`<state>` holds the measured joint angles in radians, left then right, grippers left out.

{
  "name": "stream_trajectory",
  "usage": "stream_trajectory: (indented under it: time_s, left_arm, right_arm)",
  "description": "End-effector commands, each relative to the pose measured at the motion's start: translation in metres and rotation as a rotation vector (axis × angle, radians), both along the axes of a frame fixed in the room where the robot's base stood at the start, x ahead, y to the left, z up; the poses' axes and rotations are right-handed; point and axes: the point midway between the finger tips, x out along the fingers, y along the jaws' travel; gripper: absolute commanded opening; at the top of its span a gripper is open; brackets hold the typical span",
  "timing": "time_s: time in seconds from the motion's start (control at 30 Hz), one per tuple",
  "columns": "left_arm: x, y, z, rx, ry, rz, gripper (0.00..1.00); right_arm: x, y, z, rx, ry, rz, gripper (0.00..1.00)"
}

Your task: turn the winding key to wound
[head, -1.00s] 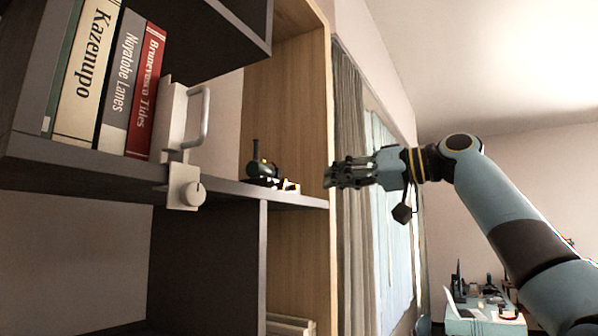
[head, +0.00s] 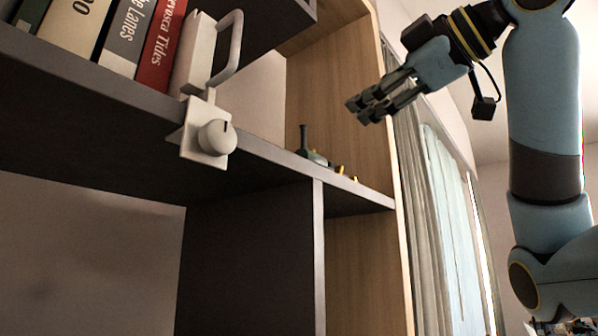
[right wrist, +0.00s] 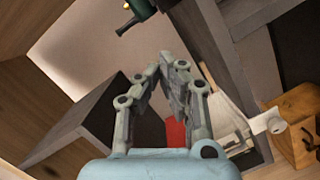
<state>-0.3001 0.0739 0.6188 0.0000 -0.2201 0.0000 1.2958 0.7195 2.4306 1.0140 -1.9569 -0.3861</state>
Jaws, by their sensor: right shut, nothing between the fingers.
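The winding key looks to be the round white knob (head: 217,138) on a square white plate (head: 195,150) clipped to the shelf's front edge. It has a short dark mark near its top; I read no label beside it. My left gripper is not in view.
A white bracket with a loop handle (head: 234,50) stands above the knob, beside a red book (head: 160,42) and other books. A small dark green toy (head: 313,157) sits farther right on the dark shelf (head: 265,150). A wooden side panel (head: 345,90) stands behind my gripper.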

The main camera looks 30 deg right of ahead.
Motion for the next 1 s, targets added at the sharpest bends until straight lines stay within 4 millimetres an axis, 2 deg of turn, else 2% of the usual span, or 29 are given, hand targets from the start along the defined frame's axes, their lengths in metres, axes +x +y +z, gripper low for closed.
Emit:
stream_trajectory:
  time_s: [0.13, 0.27, 0.5, 0.77, 1.0]
  left_arm:
    - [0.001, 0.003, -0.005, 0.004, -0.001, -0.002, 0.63]
    - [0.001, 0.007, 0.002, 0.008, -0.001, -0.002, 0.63]
    - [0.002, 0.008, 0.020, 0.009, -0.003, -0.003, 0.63]
    - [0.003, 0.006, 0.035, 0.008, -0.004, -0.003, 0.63]
    - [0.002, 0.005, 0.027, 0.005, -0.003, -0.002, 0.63]
  right_arm:
    - [-0.003, -0.006, 0.002, -0.004, -0.020, -0.020, 0.00]
    - [0.009, -0.003, 0.003, -0.002, -0.019, -0.015, 0.00]
    - [0.053, 0.006, -0.002, 0.002, -0.016, -0.013, 0.00]
    - [0.096, 0.013, -0.008, 0.002, -0.016, -0.015, 0.00]
    - [0.102, -0.010, -0.024, -0.005, -0.019, -0.022, 0.00]
